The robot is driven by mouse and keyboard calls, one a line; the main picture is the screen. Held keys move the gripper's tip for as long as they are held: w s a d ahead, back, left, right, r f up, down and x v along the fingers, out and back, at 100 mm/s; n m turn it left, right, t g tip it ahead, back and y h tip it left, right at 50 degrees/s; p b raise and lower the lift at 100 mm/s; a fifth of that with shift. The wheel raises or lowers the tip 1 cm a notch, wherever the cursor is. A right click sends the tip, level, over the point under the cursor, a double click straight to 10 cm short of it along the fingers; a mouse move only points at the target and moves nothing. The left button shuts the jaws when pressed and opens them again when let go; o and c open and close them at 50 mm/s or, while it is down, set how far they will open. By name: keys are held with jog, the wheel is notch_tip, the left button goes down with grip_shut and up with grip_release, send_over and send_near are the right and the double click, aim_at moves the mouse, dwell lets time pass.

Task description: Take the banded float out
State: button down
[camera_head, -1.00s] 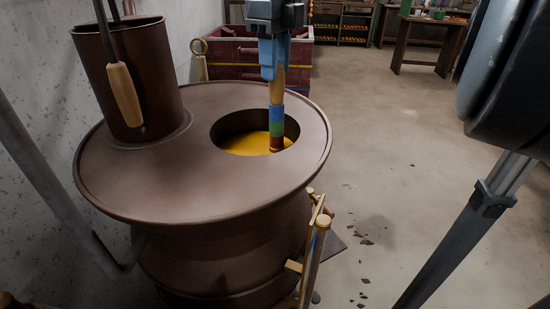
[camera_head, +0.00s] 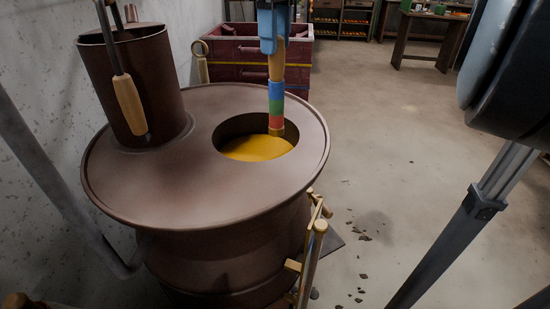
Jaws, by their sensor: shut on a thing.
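Yellow liquid (camera_head: 257,147) shows inside the hole. My gripper (camera_head: 275,40) is shut on the float's upper wooden part, above the bands, at the top of the view.
A dark red crate (camera_head: 240,68) is behind.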

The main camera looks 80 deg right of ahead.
jog(key=shift+r+p, duration=2.1)
jog(key=shift+r, duration=2.35)
jog(key=shift+f, duration=0.1)
